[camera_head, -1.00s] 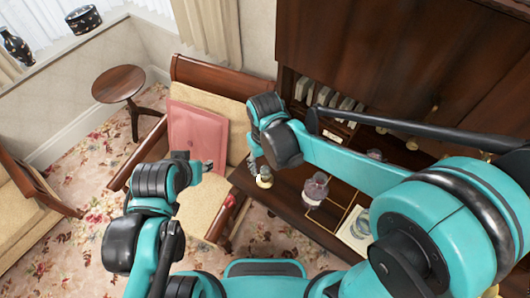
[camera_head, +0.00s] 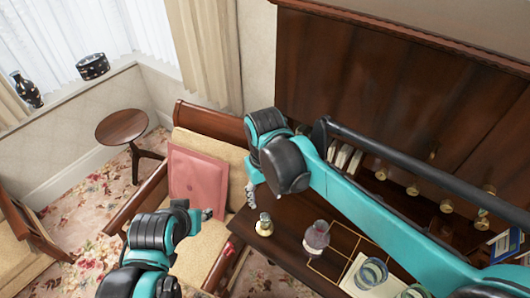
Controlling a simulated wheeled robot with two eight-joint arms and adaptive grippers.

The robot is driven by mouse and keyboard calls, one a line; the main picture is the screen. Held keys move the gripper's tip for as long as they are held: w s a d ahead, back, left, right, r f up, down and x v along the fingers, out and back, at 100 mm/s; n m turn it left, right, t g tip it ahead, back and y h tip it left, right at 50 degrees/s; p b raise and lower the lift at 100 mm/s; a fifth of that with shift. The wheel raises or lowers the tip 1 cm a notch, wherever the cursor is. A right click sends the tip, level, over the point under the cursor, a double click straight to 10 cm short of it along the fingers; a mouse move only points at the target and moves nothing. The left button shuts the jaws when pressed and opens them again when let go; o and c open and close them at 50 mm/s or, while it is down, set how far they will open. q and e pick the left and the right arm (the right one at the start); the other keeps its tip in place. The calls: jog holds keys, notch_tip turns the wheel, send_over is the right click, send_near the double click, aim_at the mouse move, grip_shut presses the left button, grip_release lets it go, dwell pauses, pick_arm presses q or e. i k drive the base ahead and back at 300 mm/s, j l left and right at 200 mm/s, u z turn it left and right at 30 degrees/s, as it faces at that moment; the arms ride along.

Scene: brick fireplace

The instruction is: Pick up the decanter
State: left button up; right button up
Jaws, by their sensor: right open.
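A rounded glass vessel (camera_head: 316,238) with a pinkish-grey body stands upright on the dark wooden desk. A smaller yellowish bottle with a pale stopper (camera_head: 264,226) stands to its left. I cannot tell for sure which of the two is the decanter. My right gripper (camera_head: 250,196) is open, just up and left of the small bottle and apart from it. The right arm crosses above the desk and hides part of it. My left gripper (camera_head: 207,214) is in front of the chair; its fingers are too small to read.
The desk carries a gold-lined frame (camera_head: 340,248), glass rings (camera_head: 373,272) on a pale sheet, and books (camera_head: 345,158). A cushioned seat with a pink cushion (camera_head: 198,178) stands left of the desk. A round side table (camera_head: 122,126) is further left.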

aim_at(316, 240)
jog(key=k, duration=1)
